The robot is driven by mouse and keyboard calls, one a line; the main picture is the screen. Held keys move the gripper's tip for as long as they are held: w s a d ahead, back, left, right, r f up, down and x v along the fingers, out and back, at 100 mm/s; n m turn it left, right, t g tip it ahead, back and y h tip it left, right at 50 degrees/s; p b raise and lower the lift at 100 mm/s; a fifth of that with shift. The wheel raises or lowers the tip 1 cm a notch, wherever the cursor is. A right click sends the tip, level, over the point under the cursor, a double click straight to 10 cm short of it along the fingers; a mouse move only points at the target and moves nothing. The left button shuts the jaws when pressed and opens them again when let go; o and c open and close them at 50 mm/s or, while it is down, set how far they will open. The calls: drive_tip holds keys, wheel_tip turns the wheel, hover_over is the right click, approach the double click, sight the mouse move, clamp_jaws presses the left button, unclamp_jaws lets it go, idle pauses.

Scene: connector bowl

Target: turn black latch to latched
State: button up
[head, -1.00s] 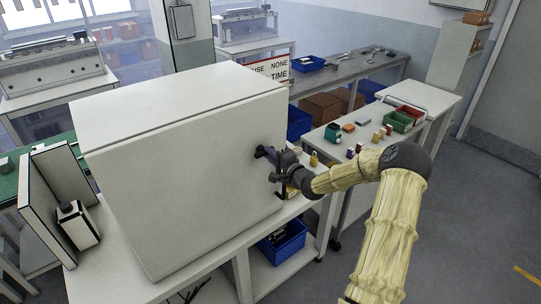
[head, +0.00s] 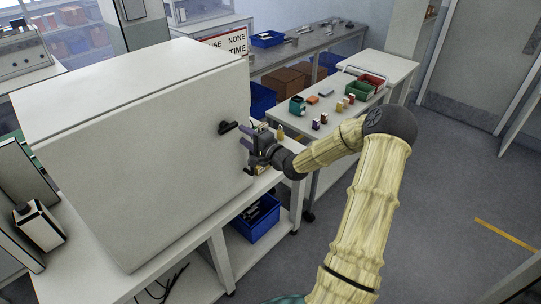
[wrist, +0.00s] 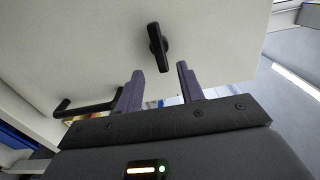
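The black latch (head: 228,127) is on the right part of the front face of a large white cabinet (head: 150,170). In the wrist view the latch (wrist: 158,47) is a short black bar on a round base, close to upright in that picture and slightly tilted. My gripper (head: 247,134) is just right of the latch and apart from it. In the wrist view its two purple fingers (wrist: 160,85) are spread with nothing between them, and the latch lies beyond the tips.
A black handle (wrist: 88,106) shows at the left in the wrist view. A blue bin (head: 256,218) sits on the shelf below the cabinet. A white cart (head: 385,70) with small items, a green bin and a red bin stands to the right. Floor at right is clear.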

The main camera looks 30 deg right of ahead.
drive_tip(key=b+v, duration=0.2)
drive_tip(key=v, duration=1)
drive_tip(key=shift+b, duration=0.3)
drive_tip(key=shift+w, duration=0.15)
drive_tip(key=s+a+f+n+g+h, duration=0.2)
drive_tip(key=a+f+n+g+h, duration=0.1)
drive_tip(key=a+f+n+g, duration=0.5)
drive_tip(key=s+a+r+n+g+h, duration=0.1)
drive_tip(key=s+a+r+n+g, duration=0.1)
drive_tip(key=s+a, duration=0.3)
drive_tip(key=s+a+r+n+g+h, duration=0.1)
drive_tip(key=s+a+n+g, duration=0.3)
drive_tip(key=s, duration=0.8)
drive_tip(key=shift+a+r+n+g, duration=0.3)
drive_tip(key=shift+a+r, duration=0.2)
drive_tip(key=shift+a, duration=0.5)
drive_tip(key=shift+w, duration=0.1)
